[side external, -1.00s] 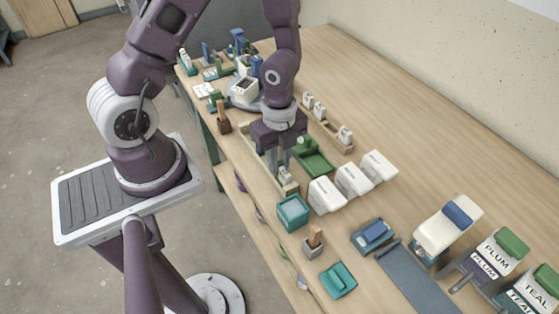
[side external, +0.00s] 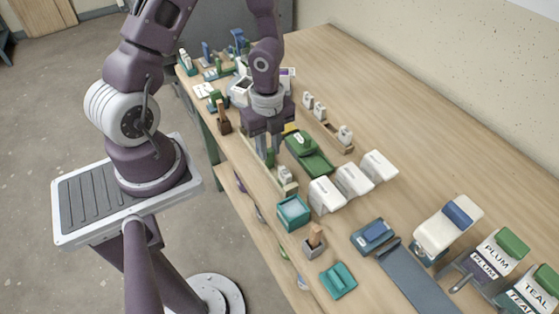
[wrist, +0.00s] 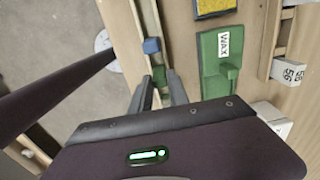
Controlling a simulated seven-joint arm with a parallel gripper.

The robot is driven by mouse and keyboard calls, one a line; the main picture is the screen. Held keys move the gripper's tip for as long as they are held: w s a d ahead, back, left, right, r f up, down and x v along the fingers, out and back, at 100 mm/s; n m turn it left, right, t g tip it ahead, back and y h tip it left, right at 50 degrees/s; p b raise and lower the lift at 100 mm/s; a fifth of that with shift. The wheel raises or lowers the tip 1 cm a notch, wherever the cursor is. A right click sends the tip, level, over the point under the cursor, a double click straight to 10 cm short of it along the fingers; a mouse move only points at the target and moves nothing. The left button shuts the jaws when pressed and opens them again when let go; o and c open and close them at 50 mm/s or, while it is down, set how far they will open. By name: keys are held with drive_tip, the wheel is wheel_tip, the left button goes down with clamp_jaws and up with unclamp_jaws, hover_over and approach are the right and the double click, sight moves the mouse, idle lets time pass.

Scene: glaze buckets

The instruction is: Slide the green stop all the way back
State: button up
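A small green block, which looks like the green stop (wrist: 159,74), sits on a narrow pale rail (wrist: 138,42) near the table's front edge. In the wrist view it shows between and just beyond my two fingertips. My gripper (wrist: 158,80) points down over the rail with its fingers apart. I cannot tell whether either finger touches the green block. In the side view my gripper (side external: 265,150) is low over the rail, and its fingers partly hide what is there. A small blue block (wrist: 152,46) is farther along the same rail.
A green tray marked WAX (wrist: 215,74) lies right beside the rail, with a yellow pad (wrist: 214,6) beyond it. White containers (side external: 326,194) and a teal open box (side external: 293,211) stand nearby. The table's back right is clear.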

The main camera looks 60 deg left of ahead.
sight(269, 150)
drive_tip(key=shift+o, duration=1.1)
drive_tip(key=shift+r, duration=3.5)
drive_tip(key=shift+r, duration=0.1)
